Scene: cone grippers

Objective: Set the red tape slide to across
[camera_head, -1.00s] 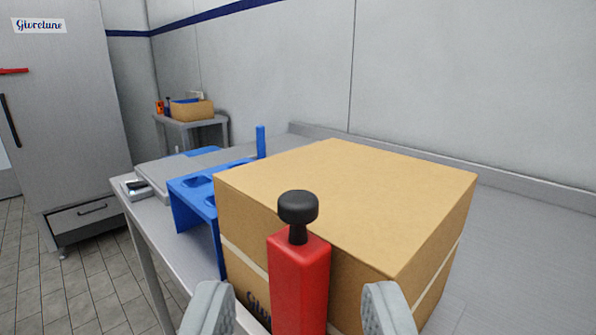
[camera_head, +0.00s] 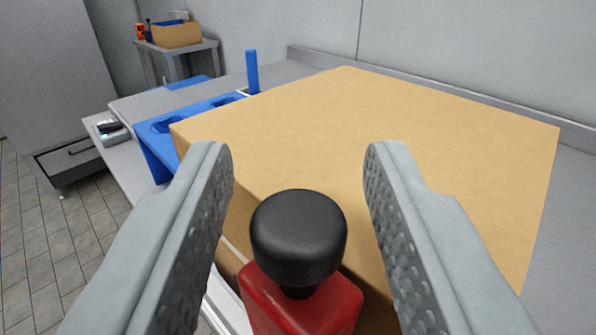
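The red tape slide (camera_head: 298,303) is a red block with a round black knob (camera_head: 298,236) on top. It stands upright at the near side of a large cardboard box (camera_head: 375,150). My gripper (camera_head: 298,165) is open, with one grey padded finger on each side of the knob and a gap on both sides. The knob is between the fingers in the picture, and I cannot tell whether they are level with it. The lower part of the red block is out of frame.
The box fills much of the metal table (camera_head: 575,205). A blue holder with cutouts (camera_head: 160,150) and an upright blue post (camera_head: 252,72) stand beyond its left side. A side table (camera_head: 180,48) with an open carton (camera_head: 176,35) is at the back. Tiled floor lies left.

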